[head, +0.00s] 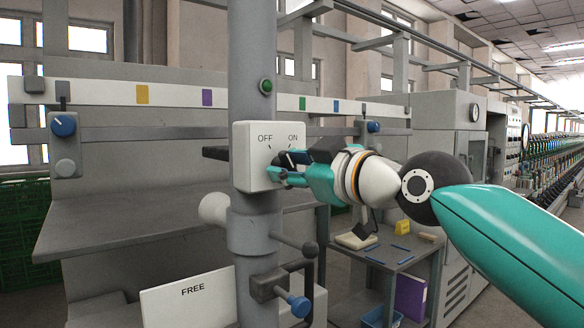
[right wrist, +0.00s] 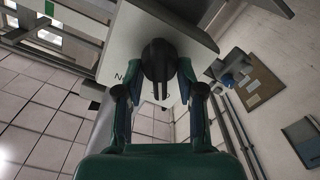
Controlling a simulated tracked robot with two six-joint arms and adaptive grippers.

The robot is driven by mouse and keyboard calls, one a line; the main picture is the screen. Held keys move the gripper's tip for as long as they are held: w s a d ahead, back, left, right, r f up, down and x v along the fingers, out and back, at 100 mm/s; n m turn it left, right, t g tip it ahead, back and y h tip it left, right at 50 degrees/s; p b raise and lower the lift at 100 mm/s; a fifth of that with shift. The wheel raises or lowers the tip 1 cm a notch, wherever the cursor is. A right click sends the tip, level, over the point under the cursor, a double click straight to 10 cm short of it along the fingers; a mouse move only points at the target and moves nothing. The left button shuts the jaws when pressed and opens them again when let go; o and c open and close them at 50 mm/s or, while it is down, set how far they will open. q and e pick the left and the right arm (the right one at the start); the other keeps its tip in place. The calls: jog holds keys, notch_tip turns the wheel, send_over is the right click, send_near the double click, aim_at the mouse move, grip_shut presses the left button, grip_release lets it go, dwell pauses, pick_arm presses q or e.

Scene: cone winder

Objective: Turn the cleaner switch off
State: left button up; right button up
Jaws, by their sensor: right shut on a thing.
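The cleaner switch is a pale box (head: 252,172) on a grey upright post, with OFF at the left and ON at the right of its face. Its black knob (right wrist: 160,60) sits between my right gripper's fingers in the right wrist view. My right gripper (head: 283,168) comes in from the right in the head view and is shut on the knob, close against the box face. The fingers hide much of the knob in the head view, so I cannot tell its exact setting. My left gripper is not in view.
A green button (head: 266,86) is on the post above the box. Below are a white funnel-like part (head: 214,208), a blue-knobbed lever (head: 298,305) and a FREE sign (head: 188,305). A small table (head: 408,256) with loose items stands behind my right arm.

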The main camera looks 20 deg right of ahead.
jog(key=shift+f, duration=0.1)
jog(key=o, duration=1.1)
jog(key=shift+o, duration=0.2)
jog(key=v, duration=1.2)
